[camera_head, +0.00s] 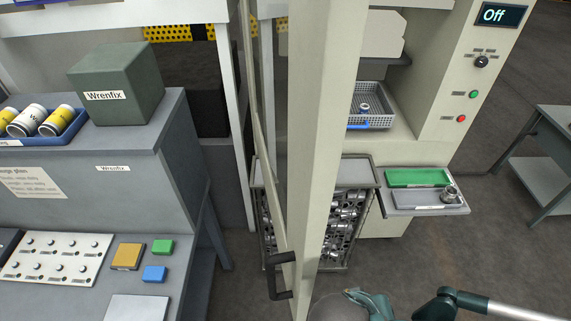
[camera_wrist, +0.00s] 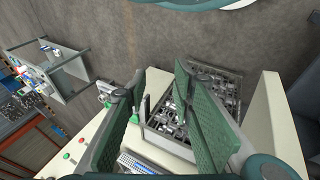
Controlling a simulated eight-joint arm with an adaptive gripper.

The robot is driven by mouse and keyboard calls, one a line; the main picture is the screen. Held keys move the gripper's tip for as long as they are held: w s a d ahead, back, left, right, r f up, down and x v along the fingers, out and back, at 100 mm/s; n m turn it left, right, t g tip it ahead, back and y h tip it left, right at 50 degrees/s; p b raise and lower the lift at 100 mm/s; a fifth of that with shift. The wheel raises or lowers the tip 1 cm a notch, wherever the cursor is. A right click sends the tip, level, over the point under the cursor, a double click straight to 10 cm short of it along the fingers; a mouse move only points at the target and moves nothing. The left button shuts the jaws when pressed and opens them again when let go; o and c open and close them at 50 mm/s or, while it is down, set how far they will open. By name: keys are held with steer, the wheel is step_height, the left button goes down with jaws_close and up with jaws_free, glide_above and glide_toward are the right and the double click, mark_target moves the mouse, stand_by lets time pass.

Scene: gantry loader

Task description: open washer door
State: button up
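The washer (camera_head: 450,70) is a cream cabinet with an "Off" display. Its door (camera_head: 322,150), a cream frame with a glass-like panel, stands swung out towards the head camera, almost edge-on. The black door handle (camera_head: 278,275) is low on the door's left face. The opening shows to its right, with a wire basket (camera_head: 385,108) inside. My gripper (camera_head: 368,304) is at the bottom edge, right of the door and handle. In the wrist view my gripper (camera_wrist: 159,82) has its green fingers apart, with nothing held. A cream panel (camera_wrist: 272,115), probably the door, is right of the fingers.
A crate of metal parts (camera_head: 345,262) stands on the floor behind the door. A shelf with a green tray (camera_head: 417,177) juts out at right. A grey bench with a green box (camera_head: 116,85) fills the left. A grey table (camera_head: 548,185) stands far right.

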steer(key=w+d+r+m+p, duration=0.2)
steer(key=r+p, duration=0.3)
steer(key=r, duration=0.1)
steer(key=w+d+r+m+p, duration=0.2)
steer(key=r+p, duration=0.3)
steer(key=r, duration=0.2)
steer(key=w+a+f+n+y+b, duration=0.2)
steer(key=w+a+f+y+b, duration=0.15)
steer(key=w+f+b, duration=0.5)
steer(key=w+d+r+n+t+y+b, duration=0.1)
steer(key=w+t+b, duration=0.3)
steer(key=w+b, duration=0.6)
steer(key=shift+d+r, duration=0.15)
steer(key=shift+d, duration=0.25)
steer(key=shift+y, duration=0.25)
